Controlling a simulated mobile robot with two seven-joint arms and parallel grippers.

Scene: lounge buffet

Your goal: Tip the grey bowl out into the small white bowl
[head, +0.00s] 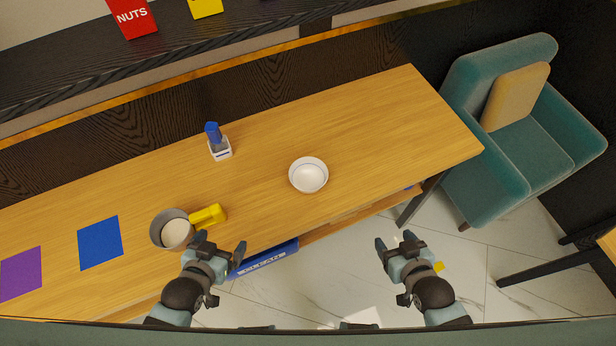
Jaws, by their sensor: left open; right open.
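The grey bowl (157,236) stands upright on the wooden table at the left and holds something pale. A yellow handle (209,215) sticks out from its right side. The small white bowl (309,185) stands upright near the middle of the table and looks empty. My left gripper (220,244) is open and empty at the table's front edge, to the right of the grey bowl and close below the yellow handle. My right gripper (398,241) is open and empty in front of the table, to the lower right of the white bowl.
A white holder with a blue top (214,141) stands behind the bowls. Blue (100,243) and purple (21,274) mats lie at the left. A blue "CLEAN" bin (268,258) sits below the front edge. The table's right part is clear. A teal armchair (512,150) stands at the right.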

